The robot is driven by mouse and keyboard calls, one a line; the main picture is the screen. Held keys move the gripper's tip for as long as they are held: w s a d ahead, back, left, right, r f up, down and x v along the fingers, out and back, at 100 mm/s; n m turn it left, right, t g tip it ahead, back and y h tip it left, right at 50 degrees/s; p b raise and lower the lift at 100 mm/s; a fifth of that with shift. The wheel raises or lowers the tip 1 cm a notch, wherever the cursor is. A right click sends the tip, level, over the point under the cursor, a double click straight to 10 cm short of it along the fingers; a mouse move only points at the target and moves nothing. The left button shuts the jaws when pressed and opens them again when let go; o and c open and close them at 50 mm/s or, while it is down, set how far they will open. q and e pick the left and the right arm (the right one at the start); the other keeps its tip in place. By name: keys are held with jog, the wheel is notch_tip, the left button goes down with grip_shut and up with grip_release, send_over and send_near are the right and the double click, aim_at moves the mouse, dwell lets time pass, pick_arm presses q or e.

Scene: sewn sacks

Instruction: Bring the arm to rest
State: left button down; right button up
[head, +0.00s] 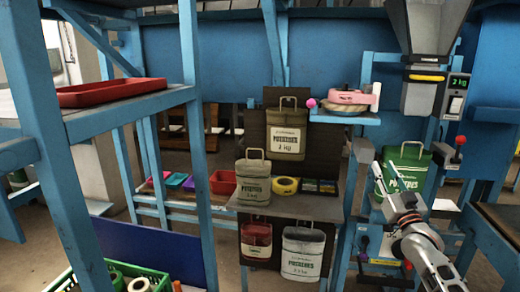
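My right arm comes in from the lower right. Its gripper (400,198) is in front of the lower part of a green sack (408,158) on the blue stand below the hopper, and covers part of it. I cannot tell whether the gripper touches the sack or whether its fingers are open. My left gripper is not in view.
A weighing hopper (425,35) with a "2 kg" display (458,82) hangs above the green sack. A grey-green potato sack (253,182) stands on a shelf (300,205) beside yellow tape (285,187). Blue posts and a red tray (112,92) occupy the left.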

jog(key=w+d+f+n+g+h, duration=0.25)
jog(key=f+n+g, duration=0.2)
jog(key=f, duration=0.75)
jog(key=s+a+f+g+y, duration=0.1)
jog(key=s+a+f, duration=0.3)
jog(key=s+f, duration=0.3)
jog(key=s+a+f+g+y, duration=0.15)
jog(key=s+a+f, duration=0.3)
jog(key=f, duration=0.45)
jog(key=s+a+f+g+y, duration=0.1)
jog(key=s+a+f, duration=0.4)
jog(key=s, duration=0.4)
jog(key=s+a+f+g, duration=0.2)
jog(key=s+a+f, duration=0.1)
jog(key=s+f, duration=0.5)
jog(key=s+a+f+g, duration=0.1)
jog(key=s+a+f, duration=0.1)
jog(key=s, duration=0.8)
jog(key=s+a+f+g+y, duration=0.1)
jog(key=s+a+f, duration=0.2)
jog(key=s, duration=0.7)
jog(key=shift+a, duration=0.95)
jog(key=shift+s+m, duration=0.1)
jog(key=shift+m, duration=0.15)
